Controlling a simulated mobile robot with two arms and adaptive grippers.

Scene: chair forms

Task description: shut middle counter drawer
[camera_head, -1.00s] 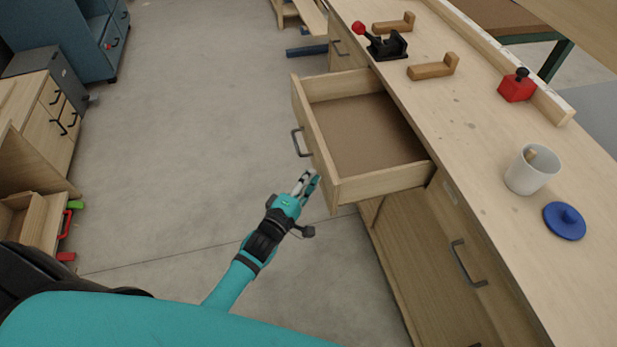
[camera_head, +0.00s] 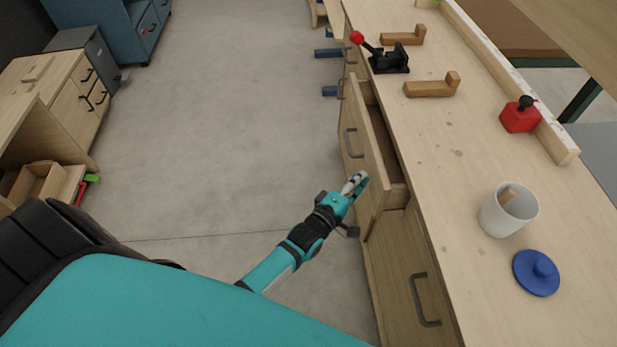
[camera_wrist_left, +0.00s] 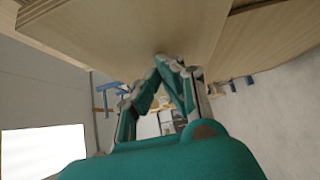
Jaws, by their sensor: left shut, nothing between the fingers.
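The middle counter drawer (camera_head: 366,155) is a pale wooden drawer with a grey bar handle (camera_head: 352,143). In the left wrist view the closed fingertips (camera_wrist_left: 168,62) meet or nearly meet the wooden front panel (camera_wrist_left: 150,30). My right gripper is not in view.
The counter top (camera_head: 450,190) holds a black toggle clamp (camera_head: 390,60), wooden pieces, a red block (camera_head: 519,115), a white mug (camera_head: 507,212) and a blue lid (camera_head: 536,273). Another drawer front (camera_head: 405,270) is nearer me. The floor (camera_head: 220,130) left of the counter is clear.

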